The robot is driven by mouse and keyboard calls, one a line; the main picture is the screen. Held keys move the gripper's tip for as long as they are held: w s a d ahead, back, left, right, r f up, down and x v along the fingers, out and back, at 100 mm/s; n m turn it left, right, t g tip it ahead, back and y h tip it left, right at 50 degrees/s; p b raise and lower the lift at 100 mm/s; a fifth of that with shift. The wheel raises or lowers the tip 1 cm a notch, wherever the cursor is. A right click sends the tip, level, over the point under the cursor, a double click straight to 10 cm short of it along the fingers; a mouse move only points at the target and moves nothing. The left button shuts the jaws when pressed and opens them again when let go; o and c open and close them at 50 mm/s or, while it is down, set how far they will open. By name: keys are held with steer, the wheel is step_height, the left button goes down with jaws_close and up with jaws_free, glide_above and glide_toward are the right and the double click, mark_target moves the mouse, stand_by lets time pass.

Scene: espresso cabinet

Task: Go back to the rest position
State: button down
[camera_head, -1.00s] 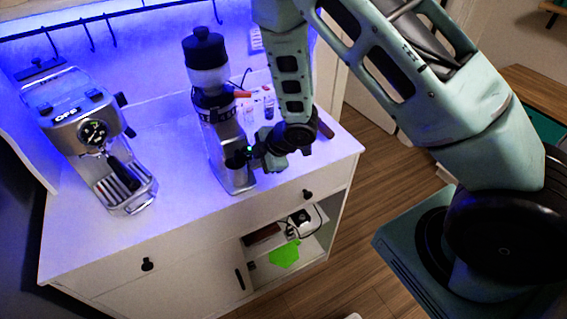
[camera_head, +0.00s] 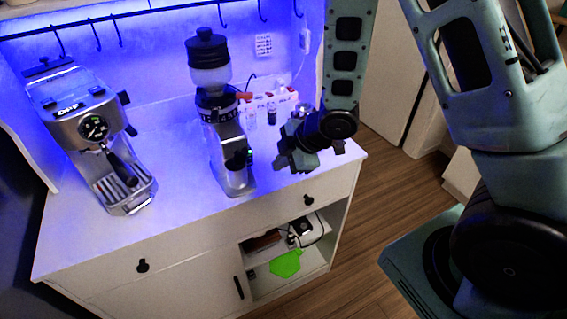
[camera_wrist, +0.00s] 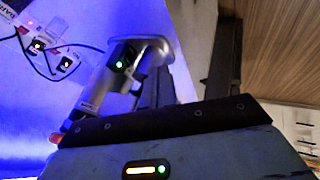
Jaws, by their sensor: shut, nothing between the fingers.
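My gripper (camera_head: 284,162) is at the front right of the cabinet top in the head view, to the right of the coffee grinder (camera_head: 226,150) and apart from it. Its fingers are shut with nothing between them. In the wrist view the dark fingers (camera_wrist: 155,88) show beside a grey metal part of the grinder (camera_wrist: 108,85) with a green light. My arm comes down from the upper right.
The espresso machine (camera_head: 92,130) stands at the left on the white cabinet top (camera_head: 185,215). A green item (camera_head: 286,264) lies in the open shelf below. Hooks hang along the back wall. Wooden floor (camera_head: 385,200) is clear at the right.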

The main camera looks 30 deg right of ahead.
steer(key=shift+s+d+r, duration=0.2)
steer(key=shift+s+r, duration=0.15)
steer(key=shift+r, duration=0.05)
stand_by(0.4)
steer(key=s+a+r+m+g+h+b, duration=0.1)
steer(key=s+a+r+m+b, duration=0.1)
steer(key=s, duration=0.5)
steer(key=s+a+r+m+g+h+b, duration=0.1)
steer(key=s+a+m, duration=0.3)
steer(key=s, duration=0.4)
steer(key=s+a+r+m+g+h+b, duration=0.1)
steer(key=s+a+r+m+g+b, duration=0.2)
steer(key=s, duration=0.4)
steer(key=shift+s+a+r+h, duration=0.15)
steer(key=shift+a+r+h, duration=0.05)
steer(key=shift+r+h, duration=0.25)
stand_by(2.9)
